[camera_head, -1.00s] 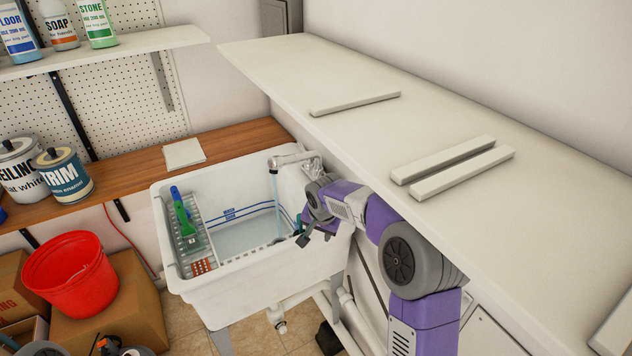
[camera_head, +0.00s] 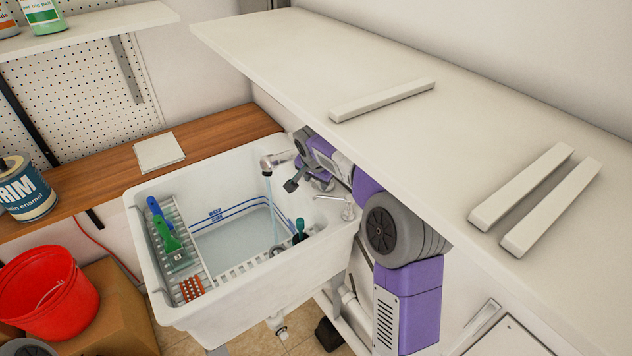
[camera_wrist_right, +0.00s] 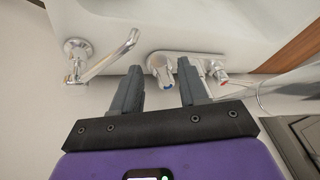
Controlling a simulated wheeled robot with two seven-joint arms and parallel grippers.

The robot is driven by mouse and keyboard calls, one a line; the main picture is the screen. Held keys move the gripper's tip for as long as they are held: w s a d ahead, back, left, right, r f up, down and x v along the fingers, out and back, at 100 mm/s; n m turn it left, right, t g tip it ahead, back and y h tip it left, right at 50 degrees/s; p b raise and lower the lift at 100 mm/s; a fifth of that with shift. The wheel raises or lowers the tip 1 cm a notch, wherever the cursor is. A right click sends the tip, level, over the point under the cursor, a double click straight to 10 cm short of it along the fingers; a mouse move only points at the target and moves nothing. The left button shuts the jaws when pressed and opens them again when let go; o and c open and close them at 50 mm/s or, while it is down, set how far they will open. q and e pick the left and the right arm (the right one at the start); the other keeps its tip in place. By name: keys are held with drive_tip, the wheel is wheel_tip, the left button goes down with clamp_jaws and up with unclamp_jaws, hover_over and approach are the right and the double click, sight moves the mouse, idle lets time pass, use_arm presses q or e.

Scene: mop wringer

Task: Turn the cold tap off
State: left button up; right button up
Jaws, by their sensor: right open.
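The chrome faucet spout (camera_head: 274,160) stands at the sink's back right, with a stream of water (camera_head: 268,190) falling from it. In the right wrist view, the cold tap (camera_wrist_right: 161,66) is a chrome knob with a blue mark. A red-marked tap (camera_wrist_right: 219,74) is to its right. My right gripper (camera_head: 306,183) is beside the faucet, under the shelf edge. In the wrist view, its open fingers (camera_wrist_right: 160,72) lie either side of the blue-marked knob in the picture; whether they touch it I cannot tell. The arm hides the taps in the head view. My left gripper is not in view.
The white sink (camera_head: 185,312) holds water, a drain rack (camera_head: 190,250) and brushes. A second chrome fixture (camera_head: 346,201) is on the sink's right rim. The white shelf (camera_head: 400,130) overhangs my right arm.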

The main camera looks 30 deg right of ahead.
drive_tip(key=shift+x, duration=0.95)
drive_tip(key=shift+c, duration=0.3)
clamp_jaws()
